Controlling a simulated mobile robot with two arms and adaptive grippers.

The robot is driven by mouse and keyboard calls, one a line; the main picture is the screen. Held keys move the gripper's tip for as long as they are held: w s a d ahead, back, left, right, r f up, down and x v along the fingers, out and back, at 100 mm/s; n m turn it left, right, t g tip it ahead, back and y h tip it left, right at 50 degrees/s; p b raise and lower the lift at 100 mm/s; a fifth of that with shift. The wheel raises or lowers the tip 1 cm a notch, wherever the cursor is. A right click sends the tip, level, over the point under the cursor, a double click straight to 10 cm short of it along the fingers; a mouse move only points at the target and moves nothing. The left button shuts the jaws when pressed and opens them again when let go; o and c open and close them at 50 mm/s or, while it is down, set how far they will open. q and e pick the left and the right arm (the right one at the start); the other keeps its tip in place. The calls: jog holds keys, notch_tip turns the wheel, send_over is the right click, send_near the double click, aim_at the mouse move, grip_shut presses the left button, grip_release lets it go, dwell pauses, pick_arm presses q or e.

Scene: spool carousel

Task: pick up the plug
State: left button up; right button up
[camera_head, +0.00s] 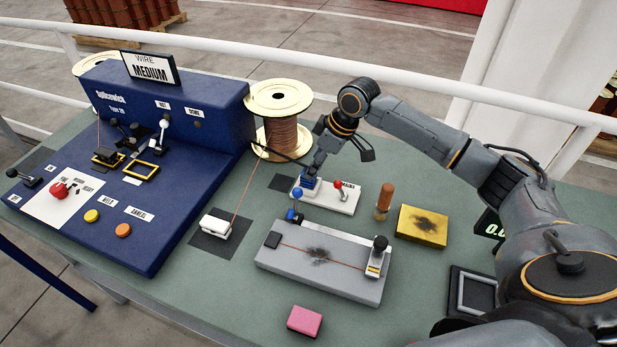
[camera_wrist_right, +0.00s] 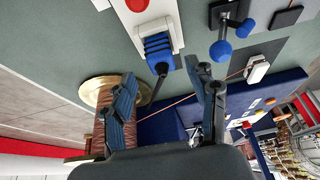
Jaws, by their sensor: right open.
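The plug is a blue ribbed block (camera_head: 309,183) at the left end of a small white box (camera_head: 335,199) with a red-knobbed lever. In the right wrist view the plug (camera_wrist_right: 157,48) lies against the white box, with a black cable leading from it toward my gripper. My right gripper (camera_head: 317,165) is just above and behind the plug in the head view. In the wrist view its two fingers (camera_wrist_right: 160,75) are spread, with the plug beyond the gap between them and nothing gripped. Whether a finger touches the cable is unclear. My left gripper is not in view.
A blue-knobbed lever (camera_head: 296,214) stands close in front of the plug. A grey fixture (camera_head: 325,283) with a wire lies nearer. A wire spool (camera_head: 279,115) stands behind left. A wooden-handled tool (camera_head: 384,200) and yellow pad (camera_head: 422,226) are at right. A pink block (camera_head: 304,321) is in front.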

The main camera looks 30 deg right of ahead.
jog(key=p+x, duration=0.2)
jog(key=x, duration=0.2)
jog(key=shift+a+f, duration=0.1)
jog(key=shift+a, duration=0.05)
jog(key=shift+w+f, duration=0.15)
jog(key=shift+f, duration=0.3)
grip_shut()
jog(key=shift+r, duration=0.1)
